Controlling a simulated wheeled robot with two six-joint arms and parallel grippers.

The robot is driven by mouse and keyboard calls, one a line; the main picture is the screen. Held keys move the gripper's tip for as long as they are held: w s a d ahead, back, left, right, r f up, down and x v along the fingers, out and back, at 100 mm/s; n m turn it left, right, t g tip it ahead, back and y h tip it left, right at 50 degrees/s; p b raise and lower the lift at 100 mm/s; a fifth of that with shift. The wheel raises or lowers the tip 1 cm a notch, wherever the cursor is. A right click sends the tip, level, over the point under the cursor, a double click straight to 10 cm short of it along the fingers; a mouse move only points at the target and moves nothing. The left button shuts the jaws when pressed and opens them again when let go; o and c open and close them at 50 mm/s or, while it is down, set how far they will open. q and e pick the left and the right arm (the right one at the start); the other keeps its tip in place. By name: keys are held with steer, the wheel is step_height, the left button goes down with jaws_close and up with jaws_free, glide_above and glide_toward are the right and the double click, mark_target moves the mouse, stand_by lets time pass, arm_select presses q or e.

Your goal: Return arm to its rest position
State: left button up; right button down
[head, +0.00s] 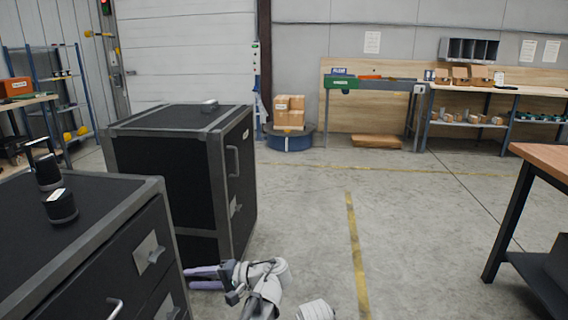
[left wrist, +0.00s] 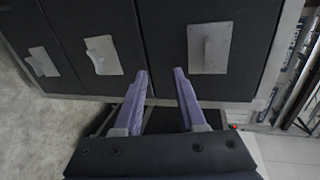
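My left gripper (head: 190,278) is low in the head view, in front of the black cabinets, with purple fingers pointing left. In the left wrist view its two purple fingers (left wrist: 164,100) stand apart with nothing between them. Beyond the fingertips is a black cabinet front with several light metal handle plates, one of them a plate (left wrist: 209,47) at upper right. I cannot tell the exact gap to that front, but no contact shows. My right gripper is in neither view.
A black cabinet (head: 165,165) with a grey frame stands at left, and a nearer one (head: 100,205) carries two dark cylinders (head: 60,206). A wood-topped table (head: 545,160) stands at right. Boxes (head: 289,110) sit on a blue round base behind. The middle floor is clear.

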arm_select(q)
steer(key=s+d+f+m+g+h, duration=0.2)
steer(key=s+d+f+h, duration=1.25)
steer(key=d, duration=0.45)
step_height(320, 180, up, 30)
steer(key=p, duration=3.1)
steer(key=shift+d+y+p, duration=0.3)
steer(key=shift+d+y, duration=0.05)
steer(key=shift+d, duration=0.1)
steer(key=shift+f, duration=0.1)
